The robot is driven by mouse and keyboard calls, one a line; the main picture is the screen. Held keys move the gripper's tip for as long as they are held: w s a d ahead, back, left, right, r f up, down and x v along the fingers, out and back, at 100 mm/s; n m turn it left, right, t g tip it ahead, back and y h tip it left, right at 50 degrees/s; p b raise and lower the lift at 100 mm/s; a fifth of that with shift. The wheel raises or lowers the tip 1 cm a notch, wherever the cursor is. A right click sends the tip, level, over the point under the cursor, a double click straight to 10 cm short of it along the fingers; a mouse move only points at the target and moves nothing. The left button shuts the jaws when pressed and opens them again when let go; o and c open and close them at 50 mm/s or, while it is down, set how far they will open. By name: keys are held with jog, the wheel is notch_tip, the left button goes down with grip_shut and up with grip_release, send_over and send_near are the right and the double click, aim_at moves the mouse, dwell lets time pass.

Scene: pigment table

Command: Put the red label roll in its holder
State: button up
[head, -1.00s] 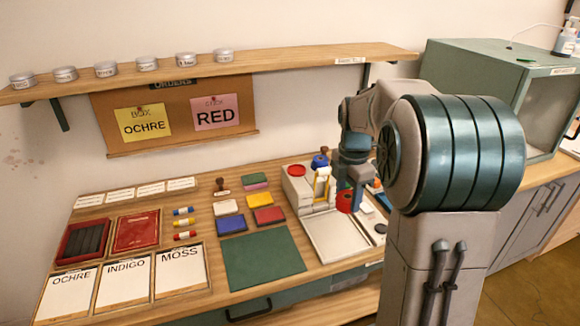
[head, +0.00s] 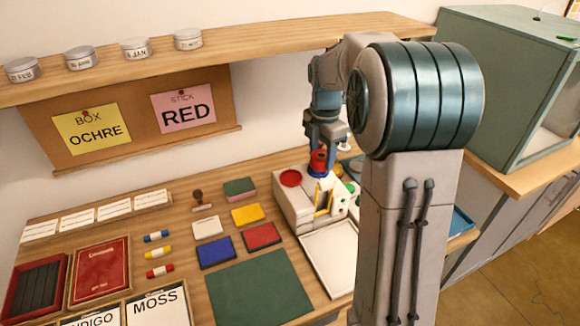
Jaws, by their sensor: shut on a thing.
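The red label roll (head: 319,158) is between the fingers of my gripper (head: 321,147), which is shut on it above the back of a white label machine (head: 297,205). A blue piece shows directly under the roll. I cannot tell whether they touch. A flat round red piece (head: 291,178) is on the machine's top at the left, apart from the roll. Which part is the roll's holder is not clear. The machine's front has a yellow-edged slot (head: 323,199).
A white tray (head: 330,258) lies in front of the machine. Coloured pads, a stamp (head: 199,199) and a green mat (head: 260,287) lie to the left. The shelf (head: 250,44) hangs above the table's back. My arm hides the table's right part.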

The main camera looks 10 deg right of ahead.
jog(key=p, duration=0.2)
send_over(291, 178)
notch_tip(291, 178, down, 6)
jog(key=shift+s+r, duration=0.1)
jog(key=shift+r, duration=0.15)
jog(key=shift+f, duration=2.05)
jog(key=o, duration=1)
jog(key=shift+f, duration=0.1)
